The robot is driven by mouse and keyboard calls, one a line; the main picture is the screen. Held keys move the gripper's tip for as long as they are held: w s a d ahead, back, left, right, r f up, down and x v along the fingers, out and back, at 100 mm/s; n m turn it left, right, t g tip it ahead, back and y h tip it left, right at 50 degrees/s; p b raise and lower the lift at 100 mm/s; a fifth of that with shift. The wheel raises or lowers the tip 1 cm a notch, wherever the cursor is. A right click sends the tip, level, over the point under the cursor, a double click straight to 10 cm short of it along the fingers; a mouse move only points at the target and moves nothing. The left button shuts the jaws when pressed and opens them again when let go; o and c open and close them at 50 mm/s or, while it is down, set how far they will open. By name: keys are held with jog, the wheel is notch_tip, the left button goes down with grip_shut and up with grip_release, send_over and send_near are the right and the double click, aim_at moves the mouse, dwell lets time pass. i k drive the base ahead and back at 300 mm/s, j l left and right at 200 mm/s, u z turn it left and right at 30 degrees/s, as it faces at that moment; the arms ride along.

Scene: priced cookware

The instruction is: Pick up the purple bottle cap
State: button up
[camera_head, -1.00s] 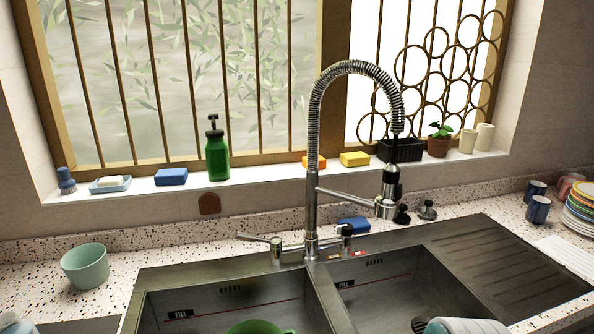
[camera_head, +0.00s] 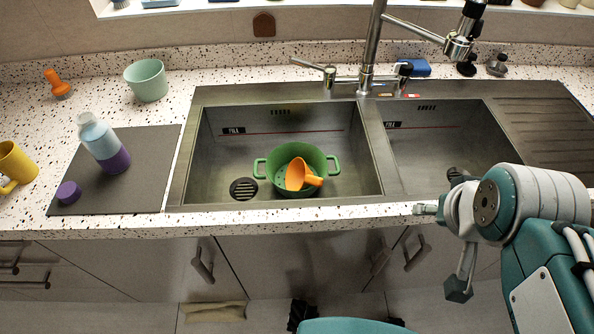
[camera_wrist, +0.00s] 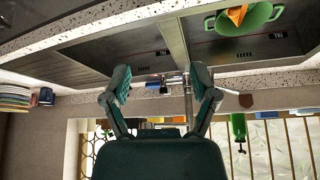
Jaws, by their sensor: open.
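The purple bottle cap (camera_head: 69,192) lies on the dark grey mat (camera_head: 140,188) at the left of the counter. A bottle (camera_head: 104,143) with a pale blue upper part and purple lower part stands just right of it on the mat. My gripper (camera_head: 428,209) is at the front edge of the counter, by the right basin, far to the right of the cap. In the wrist view my gripper (camera_wrist: 163,88) has its two fingers spread with nothing between them. The wrist view looks toward the sink and window and does not show the cap.
A yellow mug (camera_head: 17,165) stands left of the mat. A mint cup (camera_head: 147,81) and an orange-handled brush (camera_head: 57,84) are behind it. The left basin holds a green colander (camera_head: 290,153) with an orange scoop (camera_head: 299,175). The tall faucet (camera_head: 372,45) rises behind the sink.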

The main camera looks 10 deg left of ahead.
aim_at(69, 192)
jog(key=k+j+u, duration=0.1)
jog(key=u, duration=1.9)
jog(key=k+j, duration=0.05)
